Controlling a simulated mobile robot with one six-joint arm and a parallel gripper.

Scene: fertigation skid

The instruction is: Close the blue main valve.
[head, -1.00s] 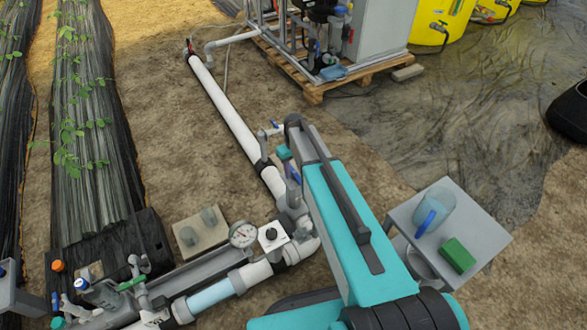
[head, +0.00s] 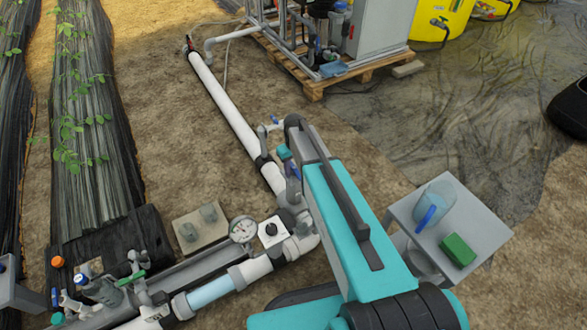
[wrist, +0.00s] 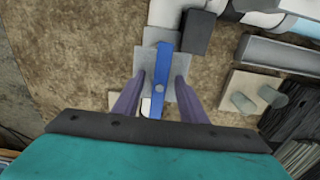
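In the wrist view a long blue handle (wrist: 160,85), the blue main valve's by its look, runs up and down the picture over a grey square fitting. The purple fingers of my gripper (wrist: 159,92) stand apart, one on each side of the handle. Small gaps show between handle and fingers, so the gripper looks open and not clamped. In the head view my arm covers most of the gripper (head: 292,168); a bit of it shows by the white pipe, and I cannot make out the handle there.
A white pipe (head: 228,112) runs toward the pallet skid (head: 315,90). A small table (head: 488,228) at right holds a jug (head: 437,203) and a green block (head: 458,250).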

